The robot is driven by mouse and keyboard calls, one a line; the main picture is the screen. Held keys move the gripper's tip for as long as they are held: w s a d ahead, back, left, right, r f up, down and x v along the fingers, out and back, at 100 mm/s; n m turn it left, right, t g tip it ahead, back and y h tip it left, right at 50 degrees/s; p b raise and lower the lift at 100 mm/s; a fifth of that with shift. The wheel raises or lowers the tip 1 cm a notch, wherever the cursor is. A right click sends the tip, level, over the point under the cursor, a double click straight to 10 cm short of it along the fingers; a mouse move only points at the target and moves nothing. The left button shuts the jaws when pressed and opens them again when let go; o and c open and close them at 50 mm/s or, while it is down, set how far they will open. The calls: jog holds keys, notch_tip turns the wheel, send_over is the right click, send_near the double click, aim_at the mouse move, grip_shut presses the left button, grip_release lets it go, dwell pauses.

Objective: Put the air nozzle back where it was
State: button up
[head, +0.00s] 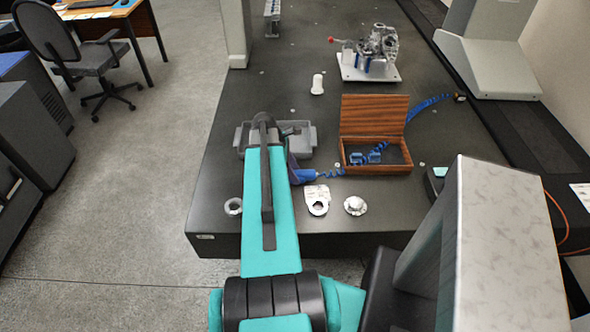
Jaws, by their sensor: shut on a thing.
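The air nozzle (301,173) is blue. It shows just right of my teal forearm, near the front of the dark table, and its left part is hidden behind the forearm. Its blue coiled hose (377,153) runs right, through an open wooden box, and on to the back right. My gripper's fingers are hidden behind my forearm, so their hold on the nozzle does not show. I cannot tell whether the nozzle touches the table.
The open wooden box (350,166) holds small blue pieces. A grey tray (309,142) stands behind the forearm. A ring (234,206), a bracket (317,199) and a flanged part (355,205) lie along the front. A metal assembly (369,66) stands at the back. The table's left side is mostly clear.

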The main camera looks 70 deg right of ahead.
jog(key=o, duration=0.7)
jog(key=shift+r, duration=0.1)
jog(key=shift+b+v, duration=1.45)
jog(key=shift+v, duration=4.5)
jog(key=shift+s, duration=0.1)
